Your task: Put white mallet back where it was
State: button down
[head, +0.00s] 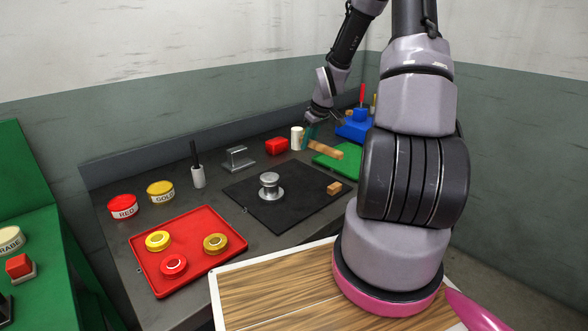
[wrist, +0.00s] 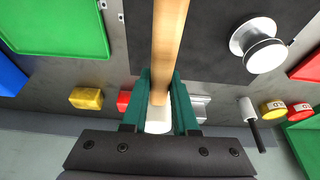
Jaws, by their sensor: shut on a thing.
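My gripper (head: 310,138) is shut on the white mallet's wooden handle (head: 325,150), close to the head. The white cylindrical head (head: 297,138) shows just left of the fingers in the head view. In the wrist view, the handle (wrist: 170,45) runs from between the teal fingers (wrist: 164,102) toward the top edge, and the white head (wrist: 158,124) shows partly behind them. The handle's free end passes over or beside the green mat (head: 338,157). I cannot tell how high the mallet is above the bench.
A red block (head: 276,146) and a steel bracket (head: 238,160) stand nearby. A yellow block (wrist: 87,98) shows in the wrist view. A blue stand (head: 355,128) holds upright tools.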

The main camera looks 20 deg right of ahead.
notch_tip(320, 180, down, 10)
jog(key=shift+w+r, duration=0.1)
jog(key=shift+r, duration=0.05)
dwell(0.3)
jog(key=c, duration=0.7)
grip_release()
